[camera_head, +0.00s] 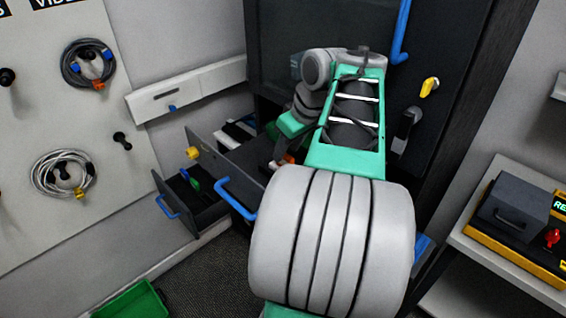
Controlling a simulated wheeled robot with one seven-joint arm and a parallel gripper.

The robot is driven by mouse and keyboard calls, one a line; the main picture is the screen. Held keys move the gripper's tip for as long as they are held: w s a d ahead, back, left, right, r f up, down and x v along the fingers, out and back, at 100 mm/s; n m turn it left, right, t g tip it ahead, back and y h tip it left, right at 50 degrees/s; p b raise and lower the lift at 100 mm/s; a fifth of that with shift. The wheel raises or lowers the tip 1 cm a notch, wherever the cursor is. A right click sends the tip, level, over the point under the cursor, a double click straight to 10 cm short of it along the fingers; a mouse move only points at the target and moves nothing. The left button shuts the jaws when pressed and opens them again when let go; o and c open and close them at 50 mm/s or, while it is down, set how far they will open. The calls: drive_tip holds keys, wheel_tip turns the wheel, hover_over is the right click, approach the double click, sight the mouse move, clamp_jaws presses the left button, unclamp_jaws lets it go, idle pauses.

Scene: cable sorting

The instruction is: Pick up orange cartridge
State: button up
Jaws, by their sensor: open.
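A small orange piece (288,159), which looks like the orange cartridge, shows inside the open dark drawer (225,158). Only a little of it is visible. My gripper (279,163) is over the drawer, right beside the orange piece, and is open. My arm's grey and green links cover the right part of the drawer. I cannot tell whether the fingers touch the orange piece or stand around it.
The drawer's blue handle (237,200) sticks out at the front. A smaller open drawer (188,197) to the left holds green and blue items. The dark cabinet (440,80) rises behind. A green bin (133,301) stands on the floor. A bench (495,255) is at right.

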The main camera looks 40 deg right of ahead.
sight(286, 155)
drive_tip(key=x, duration=0.4)
drive_tip(key=shift+d, duration=0.25)
drive_tip(key=shift+c, duration=0.5)
drive_tip(key=shift+r, duration=0.1)
clamp_jaws()
